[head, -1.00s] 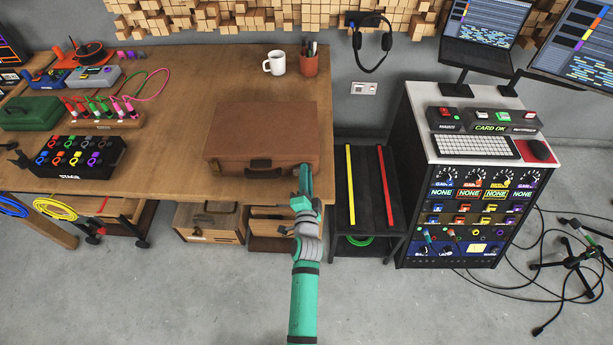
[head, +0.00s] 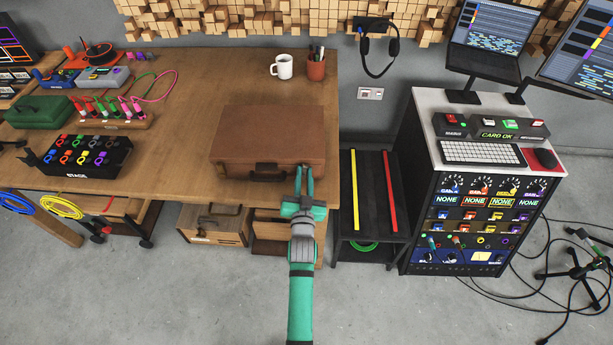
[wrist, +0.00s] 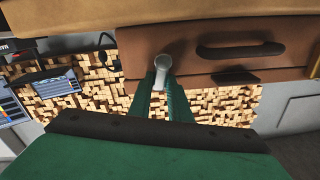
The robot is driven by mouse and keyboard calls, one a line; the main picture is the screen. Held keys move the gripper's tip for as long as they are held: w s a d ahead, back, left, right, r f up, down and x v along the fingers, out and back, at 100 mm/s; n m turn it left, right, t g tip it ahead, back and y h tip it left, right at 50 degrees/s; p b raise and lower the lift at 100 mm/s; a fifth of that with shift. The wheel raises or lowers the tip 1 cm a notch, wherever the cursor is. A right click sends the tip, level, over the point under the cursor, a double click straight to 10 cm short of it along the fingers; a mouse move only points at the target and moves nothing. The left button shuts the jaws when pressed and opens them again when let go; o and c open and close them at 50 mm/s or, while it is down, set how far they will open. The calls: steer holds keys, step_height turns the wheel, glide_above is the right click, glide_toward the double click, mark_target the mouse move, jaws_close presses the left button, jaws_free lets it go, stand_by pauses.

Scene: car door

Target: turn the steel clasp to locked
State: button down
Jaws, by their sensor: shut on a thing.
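The brown briefcase (head: 275,128) lies closed on the wooden desk, its front face toward me. In the wrist view the briefcase (wrist: 200,40) fills the upper part, with its dark handle (wrist: 240,49). The light grey steel clasp (wrist: 162,63) is on the front face, beside the handle. My gripper (head: 304,172) is at the front right of the briefcase. In the wrist view the two green fingers of my gripper (wrist: 162,82) are shut on the steel clasp, one on each side. The fingers hide part of the clasp, and it is too small to read in the head view.
The wooden desk (head: 190,100) has a white mug (head: 282,67) and a pen cup (head: 316,66) behind the briefcase. A dark low rack (head: 375,215) and a control cabinet (head: 480,200) stand to the right. Bare floor lies in front.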

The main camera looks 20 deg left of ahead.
steer(key=shift+s+a+n, duration=0.15)
steer(key=shift+a+n, duration=0.15)
steer(key=shift+n, duration=0.9)
steer(key=shift+f+n, duration=0.1)
steer(key=shift+n, duration=0.2)
steer(key=c, duration=1.6)
jaws_free()
steer(key=shift+c, duration=0.2)
steer(key=v, duration=1)
steer(key=shift+s, duration=0.35)
steer(key=shift+d, duration=0.15)
